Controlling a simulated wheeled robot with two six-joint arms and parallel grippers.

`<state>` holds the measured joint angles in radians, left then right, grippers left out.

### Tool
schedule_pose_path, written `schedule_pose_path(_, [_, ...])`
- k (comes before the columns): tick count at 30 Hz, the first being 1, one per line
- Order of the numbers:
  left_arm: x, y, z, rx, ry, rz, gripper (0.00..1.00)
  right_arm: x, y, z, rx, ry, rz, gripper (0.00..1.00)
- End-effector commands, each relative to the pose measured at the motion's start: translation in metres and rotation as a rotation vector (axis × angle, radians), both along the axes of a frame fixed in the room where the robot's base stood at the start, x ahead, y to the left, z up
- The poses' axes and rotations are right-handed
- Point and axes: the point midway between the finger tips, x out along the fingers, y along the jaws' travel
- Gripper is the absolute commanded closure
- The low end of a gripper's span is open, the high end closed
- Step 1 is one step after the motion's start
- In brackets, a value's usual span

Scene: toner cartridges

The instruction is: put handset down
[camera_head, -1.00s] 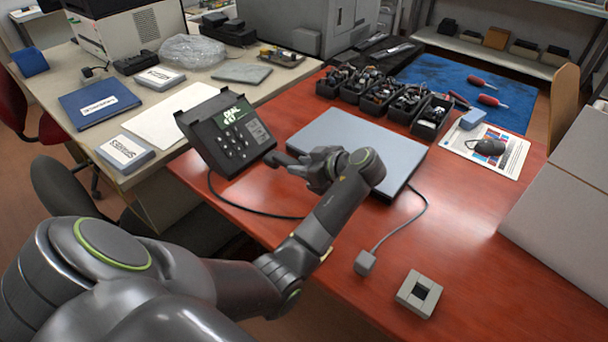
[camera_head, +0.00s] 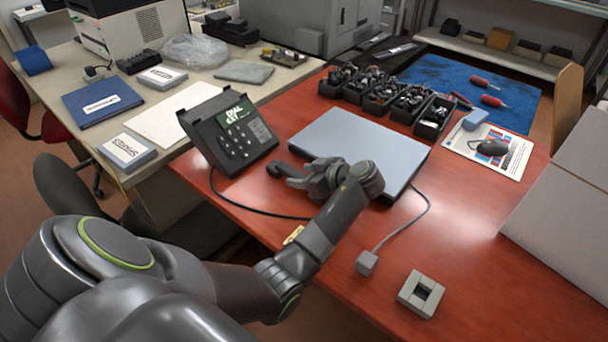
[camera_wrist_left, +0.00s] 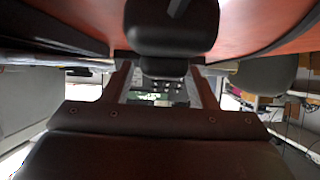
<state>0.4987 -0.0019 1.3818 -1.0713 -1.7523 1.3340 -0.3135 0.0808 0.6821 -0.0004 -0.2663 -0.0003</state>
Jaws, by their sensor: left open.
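The black desk phone (camera_head: 228,130) with a green-lit display and keys stands tilted at the left edge of the red desk. Its keypad shows small in the left wrist view (camera_wrist_left: 165,86). My left gripper (camera_head: 285,172) is just right of and in front of the phone, low over the desk. In the left wrist view its two fingers (camera_wrist_left: 163,88) stand apart. A dark handset-like piece (camera_wrist_left: 172,28) with a rounded block at each end shows there, against the red desk and in line with the finger gap. I cannot tell whether it touches the desk. My right gripper is out of view.
A closed grey laptop (camera_head: 362,145) lies right behind my left gripper. A black cord (camera_head: 250,210) runs from the phone along the desk. A grey cable end (camera_head: 366,263) and a square grey frame (camera_head: 421,294) lie at the front.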

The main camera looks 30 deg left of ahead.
Motion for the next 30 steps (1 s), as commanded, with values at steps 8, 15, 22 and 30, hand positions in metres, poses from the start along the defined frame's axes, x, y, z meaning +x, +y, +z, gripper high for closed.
schedule_pose_path(8, [-0.001, -0.023, 0.012, -0.004, -0.004, -0.003, 0.48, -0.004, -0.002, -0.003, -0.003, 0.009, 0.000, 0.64])
schedule_pose_path(15, [-0.005, -0.069, 0.037, -0.004, -0.002, -0.003, 0.48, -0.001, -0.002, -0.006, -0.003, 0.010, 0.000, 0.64])
schedule_pose_path(22, [-0.007, -0.098, 0.055, -0.001, -0.002, -0.001, 0.48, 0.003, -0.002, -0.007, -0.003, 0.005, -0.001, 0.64])
schedule_pose_path(30, [-0.008, -0.105, 0.060, 0.000, 0.000, 0.000, 0.48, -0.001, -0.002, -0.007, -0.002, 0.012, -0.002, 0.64])
